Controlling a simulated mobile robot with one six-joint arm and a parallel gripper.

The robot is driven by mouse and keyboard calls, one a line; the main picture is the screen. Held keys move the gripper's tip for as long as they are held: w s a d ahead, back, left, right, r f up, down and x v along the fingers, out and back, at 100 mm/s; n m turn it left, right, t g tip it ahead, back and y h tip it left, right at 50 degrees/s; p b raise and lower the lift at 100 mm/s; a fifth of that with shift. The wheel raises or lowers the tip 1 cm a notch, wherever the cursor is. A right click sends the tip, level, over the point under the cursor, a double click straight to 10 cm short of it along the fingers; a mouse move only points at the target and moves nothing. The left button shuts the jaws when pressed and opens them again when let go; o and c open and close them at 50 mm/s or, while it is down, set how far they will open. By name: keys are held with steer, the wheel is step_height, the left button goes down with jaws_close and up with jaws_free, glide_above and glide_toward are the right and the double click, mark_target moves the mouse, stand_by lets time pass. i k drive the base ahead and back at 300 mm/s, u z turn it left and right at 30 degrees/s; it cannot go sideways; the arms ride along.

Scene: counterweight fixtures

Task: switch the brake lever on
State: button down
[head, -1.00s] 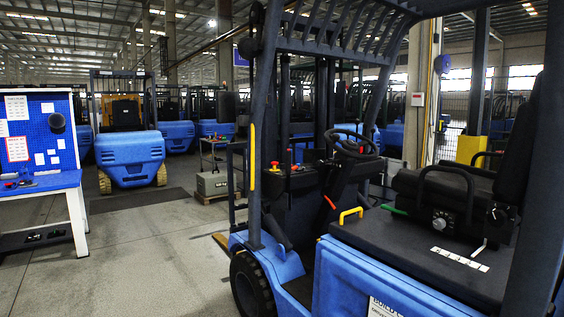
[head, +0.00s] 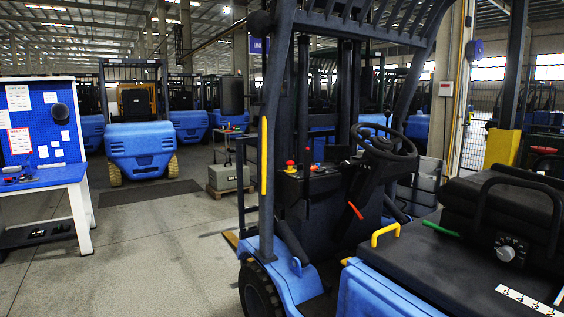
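A blue and black forklift (head: 385,295) fills the right half of the head view. A short lever with an orange-red grip (head: 355,210) stands beside the steering column, below the steering wheel (head: 384,142). A yellow handle (head: 385,234) sits at the front edge of the seat base, and a green grip (head: 434,227) lies to its right. A red button (head: 290,164) is on the dash. I cannot tell for certain which of these is the brake lever, or its setting. My gripper is not in view.
The forklift's roof post with a yellow grab bar (head: 263,156) stands in front of the cab. A blue workbench (head: 45,180) is at the left. A grey block (head: 229,176) on a pallet and another blue forklift (head: 138,148) stand behind. The floor between is clear.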

mark_target(308, 153)
steer(key=u, duration=0.45)
steer(key=i, duration=0.55)
steer(key=u, duration=0.75)
steer(key=i, duration=0.55)
steer(key=u, duration=0.35)
